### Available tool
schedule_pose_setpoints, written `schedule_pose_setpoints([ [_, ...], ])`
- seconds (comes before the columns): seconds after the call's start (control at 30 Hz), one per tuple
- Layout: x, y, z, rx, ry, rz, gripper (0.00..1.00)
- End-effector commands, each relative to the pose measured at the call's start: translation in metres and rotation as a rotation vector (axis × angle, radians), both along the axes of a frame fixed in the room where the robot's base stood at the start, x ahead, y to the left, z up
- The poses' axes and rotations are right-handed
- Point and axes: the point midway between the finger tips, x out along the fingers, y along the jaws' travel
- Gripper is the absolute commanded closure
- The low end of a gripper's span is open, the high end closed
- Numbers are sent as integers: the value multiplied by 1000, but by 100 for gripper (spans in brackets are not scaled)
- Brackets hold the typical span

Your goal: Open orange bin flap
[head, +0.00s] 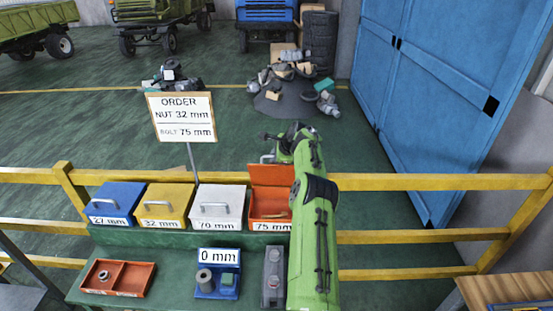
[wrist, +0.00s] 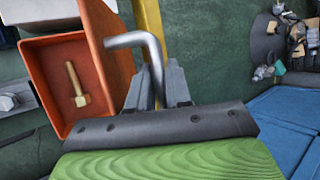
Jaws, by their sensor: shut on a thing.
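The orange bin (head: 258,208), labelled 75 mm, stands at the right end of the bin row. Its flap (head: 268,176) is raised to roughly upright at the back, and the inside shows. In the wrist view the bin (wrist: 45,85) is open with a brass-coloured bolt (wrist: 76,86) lying in it. The flap (wrist: 104,45) stands beside the opening, with a bent grey metal handle (wrist: 128,40) on it. My gripper (wrist: 162,85) is shut on this handle. In the head view my green arm hides the bin's right side.
Closed blue (head: 117,200), yellow (head: 166,203) and white (head: 220,204) bins stand to the left. An order sign (head: 181,117) rises behind them. A yellow rail (head: 400,182) runs behind the bins. An orange tray (head: 117,278) and a 0 mm scale (head: 217,257) are in front.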

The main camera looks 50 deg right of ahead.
Motion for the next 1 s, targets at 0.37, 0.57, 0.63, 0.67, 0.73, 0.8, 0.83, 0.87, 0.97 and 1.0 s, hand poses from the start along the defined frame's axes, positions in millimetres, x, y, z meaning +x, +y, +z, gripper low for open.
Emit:
schedule_pose_setpoints([
  [0.37,4,-3,1,-3,-2,1,100],
  [0.57,5,-4,1,-4,-3,0,100],
  [0.63,5,-4,1,-4,-3,0,100],
  [0.67,5,-4,1,-4,-3,0,100],
  [0.73,5,-4,1,-4,-3,0,100],
  [0.8,5,-4,1,-4,-3,0,100],
  [0.83,5,-4,1,-4,-3,0,77],
  [0.87,5,-4,1,-4,-3,0,72],
  [0.97,5,-4,1,-3,-2,1,60],
  [1.0,5,-4,1,-3,-2,1,60],
])
